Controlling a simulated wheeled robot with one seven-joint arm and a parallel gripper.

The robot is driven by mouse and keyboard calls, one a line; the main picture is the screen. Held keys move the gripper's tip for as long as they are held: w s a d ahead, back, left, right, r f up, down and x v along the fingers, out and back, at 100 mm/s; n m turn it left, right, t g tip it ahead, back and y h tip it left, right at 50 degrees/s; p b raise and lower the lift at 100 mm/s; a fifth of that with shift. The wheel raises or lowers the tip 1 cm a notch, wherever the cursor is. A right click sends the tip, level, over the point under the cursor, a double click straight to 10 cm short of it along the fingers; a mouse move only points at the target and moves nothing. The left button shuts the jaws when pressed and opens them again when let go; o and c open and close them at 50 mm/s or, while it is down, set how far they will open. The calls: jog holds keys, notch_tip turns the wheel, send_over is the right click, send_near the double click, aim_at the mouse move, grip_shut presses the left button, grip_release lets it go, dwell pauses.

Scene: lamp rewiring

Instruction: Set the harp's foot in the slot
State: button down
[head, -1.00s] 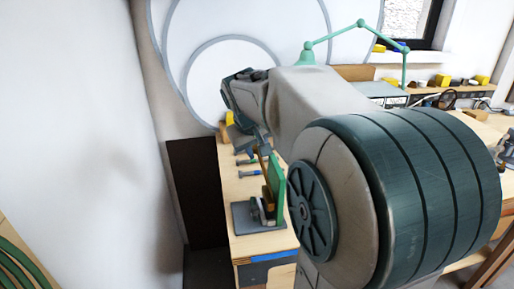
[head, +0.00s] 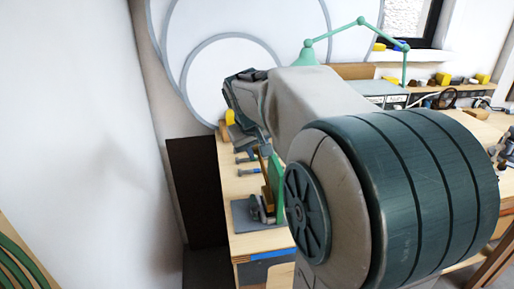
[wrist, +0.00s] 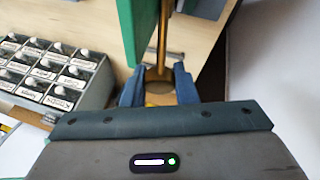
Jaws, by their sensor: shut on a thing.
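In the wrist view, my gripper (wrist: 158,88) has its two blue fingers on either side of a thin upright brass rod (wrist: 162,42), which looks like part of the harp. The gripper is shut on it. A round brass piece shows at the rod's end between the fingers. A green panel (wrist: 138,28) stands close to the rod on its left. In the head view, the green panel (head: 277,188) and a brass-coloured piece (head: 267,197) rise above a grey plate on the bench. My arm hides much of this area. I cannot make out the slot or the harp's foot.
A cabinet of small labelled drawers (wrist: 50,78) lies left of the gripper in the wrist view. The wooden bench (head: 245,190) holds small blue-handled tools behind the grey plate (head: 243,215). A white wall is at the left. A green jointed lamp (head: 361,22) stands at the back.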

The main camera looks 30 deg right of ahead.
jog(key=shift+f+b, duration=1.05)
jog(key=shift+f, duration=0.25)
jog(key=shift+f+b, duration=0.3)
jog(key=shift+f, duration=0.05)
dwell(0.5)
jog(key=c, duration=1.1)
grip_release()
jog(key=shift+o, duration=0.2)
jog(key=v, duration=1.4)
jog(key=shift+a, duration=0.1)
jog(key=w+p+v, duration=0.1)
jog(key=p+v, duration=0.5)
jog(key=v, duration=0.2)
jog(key=shift+d+r, duration=0.25)
jog(key=shift+r, duration=0.3)
jog(key=shift+s, duration=0.1)
